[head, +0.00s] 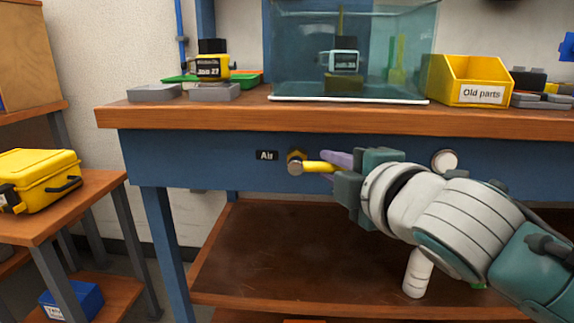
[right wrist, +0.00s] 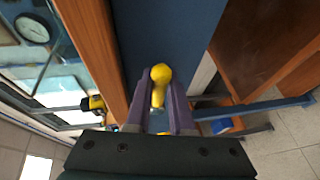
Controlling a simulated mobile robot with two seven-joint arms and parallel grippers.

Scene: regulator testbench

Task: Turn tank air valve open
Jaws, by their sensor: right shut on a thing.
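The air valve (head: 295,160) is on the blue front panel of the bench, just right of a black label reading "Air" (head: 266,155). Its yellow handle (head: 314,167) points right, about level, in the head view. My right gripper (head: 335,165) comes in from the right and its purple fingers are shut on the handle's outer end. The right wrist view shows the yellow handle (right wrist: 160,75) between the two fingers (right wrist: 160,108). The fingers partly hide the handle in the head view. My left gripper is not in view.
A glass tank (head: 352,50) stands on the wooden bench top (head: 230,114). A yellow bin marked "Old parts" (head: 480,95) is to its right. A round white gauge or knob (head: 445,160) is on the panel behind my right arm. A yellow case (head: 38,178) sits on a side table at left.

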